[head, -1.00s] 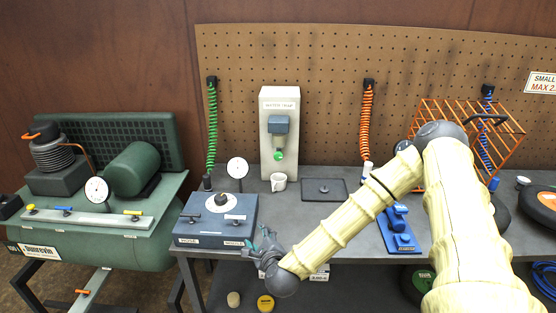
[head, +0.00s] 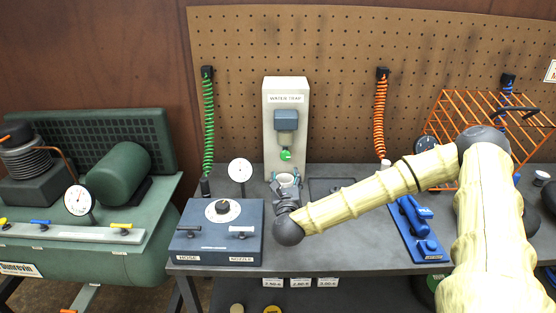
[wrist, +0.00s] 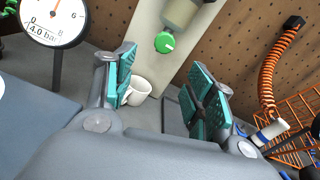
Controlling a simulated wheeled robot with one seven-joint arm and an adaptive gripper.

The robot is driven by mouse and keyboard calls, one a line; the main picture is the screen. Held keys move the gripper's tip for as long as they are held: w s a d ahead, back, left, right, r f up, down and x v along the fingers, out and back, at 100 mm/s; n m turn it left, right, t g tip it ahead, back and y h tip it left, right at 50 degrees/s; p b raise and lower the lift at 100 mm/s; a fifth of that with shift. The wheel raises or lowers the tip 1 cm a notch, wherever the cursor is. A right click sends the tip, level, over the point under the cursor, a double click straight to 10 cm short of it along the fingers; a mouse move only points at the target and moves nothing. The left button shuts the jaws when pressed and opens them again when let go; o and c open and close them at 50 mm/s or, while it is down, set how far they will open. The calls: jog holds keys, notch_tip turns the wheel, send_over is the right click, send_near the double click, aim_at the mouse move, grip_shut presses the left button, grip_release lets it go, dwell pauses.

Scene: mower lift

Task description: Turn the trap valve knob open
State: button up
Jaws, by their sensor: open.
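The water trap (head: 286,121) is a pale upright panel with a grey block and a clear bowl, standing at the back of the bench. Its round green knob (head: 285,155) sits at the bottom of the bowl. The knob also shows in the wrist view (wrist: 165,42), with a white mark on it, ahead of and above the fingertips. My gripper (wrist: 160,88) is open and empty, its teal pads spread apart. In the head view my gripper (head: 283,190) is in front of the trap, below the knob and not touching it.
A white mug (wrist: 138,91) stands on the bench below the knob, partly behind the left finger. A dial gauge (head: 240,170) and a blue box (head: 217,232) are to the left. An orange wire basket (head: 460,130) and blue tool (head: 418,228) are to the right.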

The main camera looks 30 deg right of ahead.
aim_at(286, 158)
jog(key=p+x, duration=0.1)
jog(key=x, duration=0.2)
jog(key=p+x, duration=0.1)
jog(key=x, duration=0.2)
jog(key=r+p+x, duration=0.1)
jog(key=x, duration=0.2)
jog(key=shift+w+d, duration=0.25)
jog(key=shift+d, duration=0.1)
jog(key=shift+p+x, duration=0.4)
jog(key=shift+x, duration=0.4)
jog(key=shift+f, duration=0.1)
jog(key=shift+s, duration=0.1)
jog(key=c, duration=1)
